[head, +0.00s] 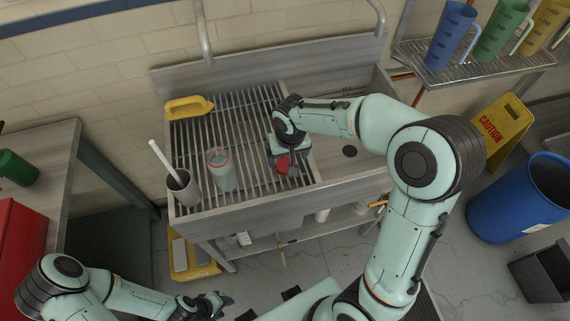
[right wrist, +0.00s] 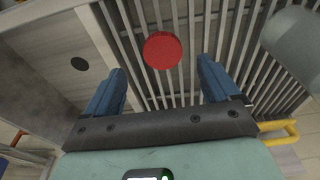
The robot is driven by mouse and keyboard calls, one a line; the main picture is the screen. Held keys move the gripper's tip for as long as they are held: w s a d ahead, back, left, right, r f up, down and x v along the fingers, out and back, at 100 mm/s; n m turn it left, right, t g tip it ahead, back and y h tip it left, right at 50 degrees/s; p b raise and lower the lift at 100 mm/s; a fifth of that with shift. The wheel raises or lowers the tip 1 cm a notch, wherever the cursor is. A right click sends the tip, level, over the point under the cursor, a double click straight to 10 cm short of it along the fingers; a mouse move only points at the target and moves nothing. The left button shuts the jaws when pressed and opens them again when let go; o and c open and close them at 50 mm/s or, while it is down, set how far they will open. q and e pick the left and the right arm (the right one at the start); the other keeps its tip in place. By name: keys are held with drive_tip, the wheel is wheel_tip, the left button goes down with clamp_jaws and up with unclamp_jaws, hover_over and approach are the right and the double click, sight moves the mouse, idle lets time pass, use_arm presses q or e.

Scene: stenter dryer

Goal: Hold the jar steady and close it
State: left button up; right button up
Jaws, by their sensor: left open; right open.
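The jar (head: 221,170), clear greyish with a thin reddish ring near its top, stands upright on the slatted rack. The red round lid (head: 282,165) lies on the slats to its right; it also shows in the right wrist view (right wrist: 162,50). My right gripper (head: 284,163) is over the lid, pointing down. Its blue fingers (right wrist: 162,66) are open, and the lid appears between and beyond them, apart from both. My left gripper (head: 222,301) is open and empty, low at the front, away from the jar.
A grey cup (head: 184,188) holding a white-handled tool stands left of the jar. A yellow bottle (head: 189,107) lies at the rack's back left. A sink basin (head: 358,132) is right of the rack. Bare slats surround the lid. A pale object at the wrist view's upper right is unclear.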

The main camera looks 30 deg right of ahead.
sight(285, 165)
drive_tip(key=f, duration=0.2)
drive_tip(key=w+f, duration=0.1)
drive_tip(key=f, duration=0.2)
drive_tip(key=shift+a+f, duration=0.1)
idle(0.3)
drive_tip(key=c, duration=1.1)
